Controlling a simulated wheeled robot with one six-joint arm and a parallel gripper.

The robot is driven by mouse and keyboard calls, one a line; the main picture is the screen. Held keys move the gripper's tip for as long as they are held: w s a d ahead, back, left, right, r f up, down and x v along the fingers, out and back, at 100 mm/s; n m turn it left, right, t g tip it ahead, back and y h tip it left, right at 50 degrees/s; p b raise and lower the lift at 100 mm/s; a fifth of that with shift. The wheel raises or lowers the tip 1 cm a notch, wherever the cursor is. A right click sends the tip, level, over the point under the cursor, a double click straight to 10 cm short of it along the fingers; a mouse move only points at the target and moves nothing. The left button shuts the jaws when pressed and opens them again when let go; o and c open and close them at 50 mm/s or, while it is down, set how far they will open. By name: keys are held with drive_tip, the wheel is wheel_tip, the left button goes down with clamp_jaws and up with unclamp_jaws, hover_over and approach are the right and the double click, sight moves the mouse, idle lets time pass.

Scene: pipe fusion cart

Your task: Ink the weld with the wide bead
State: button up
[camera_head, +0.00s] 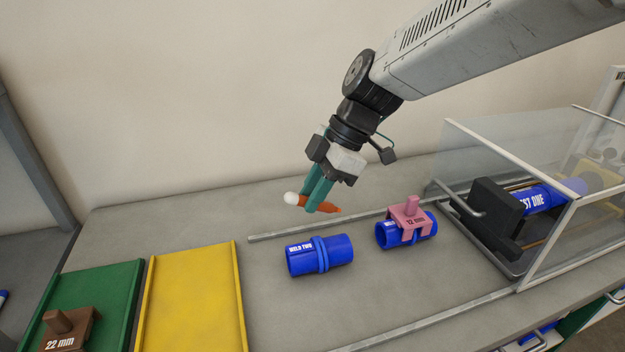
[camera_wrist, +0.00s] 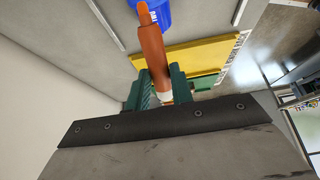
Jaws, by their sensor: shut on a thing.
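My gripper (camera_head: 318,190) is shut on an orange marker (camera_head: 327,207) with a white rounded end (camera_head: 291,198), held above the bench. In the wrist view the marker (camera_wrist: 152,55) sits between the green fingers, its far end overlapping a blue pipe (camera_wrist: 181,16). A blue pipe labelled WELD TWO (camera_head: 303,262) lies on the bench below my gripper, with a raised bead (camera_head: 321,254) around its middle.
A yellow tray (camera_head: 195,300) is empty. A green tray (camera_head: 105,290) holds a brown block marked 22 mm (camera_head: 68,330). At right, a clear-walled enclosure (camera_head: 500,145) holds another blue pipe (camera_head: 540,198) by a dark clamp. Low rails (camera_head: 320,226) run along the bench.

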drive_tip(key=shift+d, duration=0.1)
drive_tip(key=shift+f, duration=3.3)
drive_tip(key=shift+f, duration=0.25)
drive_tip(key=shift+w+d, duration=0.1)
drive_tip(key=shift+d, duration=0.35)
drive_tip(key=shift+s+a, duration=0.2)
drive_tip(key=shift+a, duration=0.45)
drive_tip(key=shift+a, duration=0.3)
drive_tip(key=shift+d, duration=0.25)
drive_tip(key=shift+w+d, duration=0.1)
drive_tip(key=shift+d, duration=0.15)
